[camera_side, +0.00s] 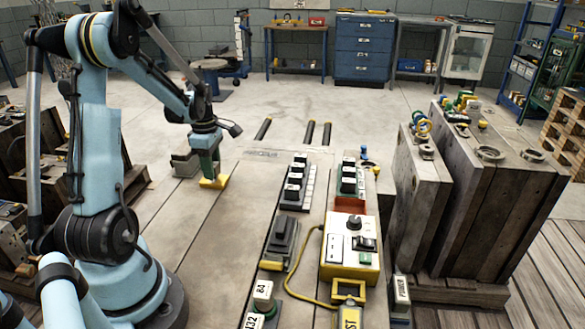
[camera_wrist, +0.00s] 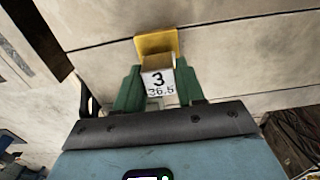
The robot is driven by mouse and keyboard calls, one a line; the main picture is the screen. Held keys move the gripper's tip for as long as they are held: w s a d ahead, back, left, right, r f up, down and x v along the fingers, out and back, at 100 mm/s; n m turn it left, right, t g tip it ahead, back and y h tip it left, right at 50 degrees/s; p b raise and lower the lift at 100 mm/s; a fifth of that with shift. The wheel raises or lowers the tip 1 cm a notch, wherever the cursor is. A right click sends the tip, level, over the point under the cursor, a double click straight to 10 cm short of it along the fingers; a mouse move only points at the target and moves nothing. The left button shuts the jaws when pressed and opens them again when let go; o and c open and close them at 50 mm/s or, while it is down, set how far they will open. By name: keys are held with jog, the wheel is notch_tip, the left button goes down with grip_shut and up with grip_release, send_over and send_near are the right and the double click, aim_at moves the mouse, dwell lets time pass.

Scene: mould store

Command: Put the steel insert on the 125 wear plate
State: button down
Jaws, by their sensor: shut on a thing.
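My gripper (camera_side: 207,162) has green fingers and is low over the pale slab surface, left of the rows of labelled blocks. In the wrist view its fingers (camera_wrist: 158,84) are closed on a small block (camera_wrist: 158,78) with a brownish top and a white face marked "3" and "36.5". A flat yellow piece (camera_wrist: 157,42) lies just beyond the block; it also shows below the fingers in the side view (camera_side: 213,183). I cannot tell whether the yellow piece is joined to the block. No marking 125 is legible, and I cannot tell which thing is the wear plate.
Two rows of dark blocks with white labels, left (camera_side: 293,188) and right (camera_side: 348,178), stand right of my gripper. A yellow control box (camera_side: 350,262) with a cable is nearer. Tall dark moulds (camera_side: 470,200) stand at right. The slab between gripper and rows is clear.

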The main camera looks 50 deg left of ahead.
jog(key=shift+f, duration=0.45)
jog(key=shift+f, duration=0.2)
jog(key=c, duration=0.7)
grip_release()
jog(key=shift+r, duration=0.15)
